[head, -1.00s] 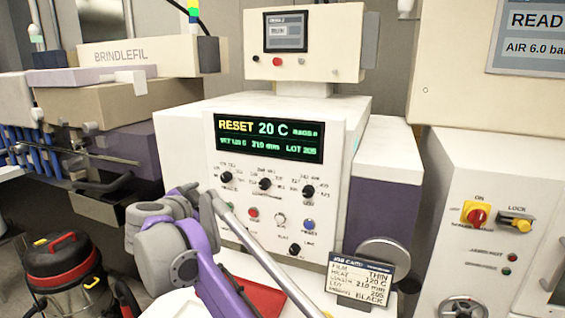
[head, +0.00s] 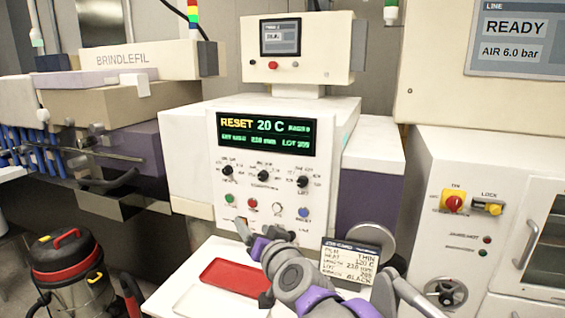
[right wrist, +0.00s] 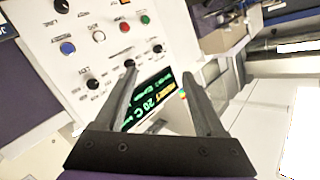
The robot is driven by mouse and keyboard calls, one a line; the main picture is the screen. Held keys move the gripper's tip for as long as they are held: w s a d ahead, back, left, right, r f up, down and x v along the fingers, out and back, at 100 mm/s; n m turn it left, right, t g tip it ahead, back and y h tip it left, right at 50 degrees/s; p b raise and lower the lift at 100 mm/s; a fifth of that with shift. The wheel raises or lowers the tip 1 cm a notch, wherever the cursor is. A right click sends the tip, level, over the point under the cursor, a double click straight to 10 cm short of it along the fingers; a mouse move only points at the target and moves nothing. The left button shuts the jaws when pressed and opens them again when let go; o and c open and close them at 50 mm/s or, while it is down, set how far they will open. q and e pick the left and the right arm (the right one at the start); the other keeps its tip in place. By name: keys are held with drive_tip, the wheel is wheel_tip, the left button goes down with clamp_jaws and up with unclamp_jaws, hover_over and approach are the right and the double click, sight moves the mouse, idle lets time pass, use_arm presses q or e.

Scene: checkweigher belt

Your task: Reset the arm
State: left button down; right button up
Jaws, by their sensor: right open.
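My right arm reaches in from the lower right in the head view, its grey and purple links bent in front of the control panel (head: 205,200). My right gripper (right wrist: 160,75) is open and empty in the right wrist view. Its two dark fingers stand apart, with the green-lettered display (right wrist: 150,100) seen between and behind them. In the head view the same display (head: 266,135) reads RESET 20 C. The arm hides part of the panel's lower edge. My left gripper is not in view.
A red tray (head: 232,275) lies on the white shelf (head: 165,297) below the panel. A job card (head: 350,265) stands close behind my arm. A cabinet with a red-and-yellow switch (head: 453,203) stands right; a vacuum cleaner (head: 68,262) stands on the floor left.

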drive_tip(key=s+d+f+g+h, duration=0.3)
drive_tip(key=s+d+f+g, duration=0.1)
drive_tip(key=s+d+f, duration=0.8)
drive_tip(key=s+d+f+g+h, duration=0.3)
drive_tip(key=s+d+f+g, duration=0.2)
drive_tip(key=s+d+f, duration=0.6)
drive_tip(key=s+f, duration=0.6)
drive_tip(key=f, duration=0.3)
drive_tip(key=shift+d+f+n+h, duration=0.15)
drive_tip(key=shift+d+n+h, duration=0.2)
drive_tip(key=shift+n+h, duration=0.05)
drive_tip(key=shift+w, duration=0.1)
